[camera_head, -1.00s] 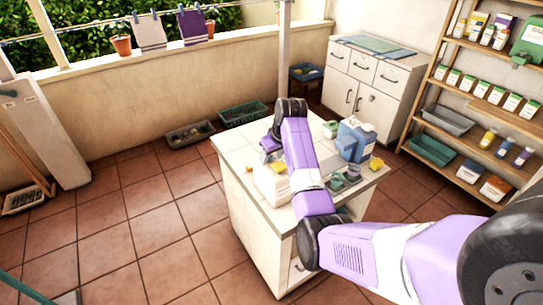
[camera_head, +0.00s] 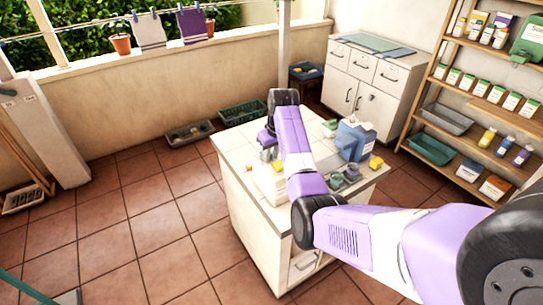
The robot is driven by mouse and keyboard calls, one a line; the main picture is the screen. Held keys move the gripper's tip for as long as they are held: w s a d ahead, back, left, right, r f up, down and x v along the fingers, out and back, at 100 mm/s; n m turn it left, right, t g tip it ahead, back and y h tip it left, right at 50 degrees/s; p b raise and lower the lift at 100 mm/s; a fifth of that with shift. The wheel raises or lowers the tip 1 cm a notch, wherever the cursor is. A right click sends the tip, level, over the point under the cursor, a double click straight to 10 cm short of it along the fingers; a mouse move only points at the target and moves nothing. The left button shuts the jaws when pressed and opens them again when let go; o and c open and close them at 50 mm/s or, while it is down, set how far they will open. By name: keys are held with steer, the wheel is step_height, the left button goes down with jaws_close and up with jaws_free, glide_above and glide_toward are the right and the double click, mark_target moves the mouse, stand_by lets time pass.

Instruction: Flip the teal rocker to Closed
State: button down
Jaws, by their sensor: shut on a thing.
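My gripper (camera_head: 268,153) points down over the left part of the white counter, just above a white box-like thing (camera_head: 268,180). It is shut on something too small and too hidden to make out. My purple arm covers part of the counter top behind it. I cannot make out the teal rocker or its position. Small grey-green and dark things (camera_head: 344,176) lie on the counter to the right of my arm.
A blue container (camera_head: 355,138) and a yellow block (camera_head: 376,162) stand on the counter's right side. A white drawer cabinet (camera_head: 366,85) and a wooden shelf (camera_head: 470,95) stand behind. Crates (camera_head: 190,133) lie by the wall.

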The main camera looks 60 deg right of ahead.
steer(key=shift+w+d+r+g+y, duration=0.15)
steer(key=shift+w+g+y, duration=0.1)
steer(key=shift+g, duration=0.15)
steer(key=shift+w+d+r+g+y, duration=0.15)
steer(key=shift+g+y, duration=0.1)
steer(key=shift+g, duration=0.15)
steer(key=shift+w+g+y+b, duration=0.1)
steer(key=shift+g+y+b, duration=0.2)
steer(key=shift+g+b, duration=0.15)
steer(key=shift+r+g+b, duration=0.1)
steer(key=shift+g+b, duration=0.15)
steer(key=shift+b, duration=0.05)
steer(key=c, duration=1.2)
jaws_free()
steer(key=shift+o, duration=0.2)
step_height(320, 180, up, 8)
steer(key=b, duration=0.1)
steer(key=shift+w+b, duration=0.15)
steer(key=shift+b, duration=0.15)
steer(key=shift+d, duration=0.1)
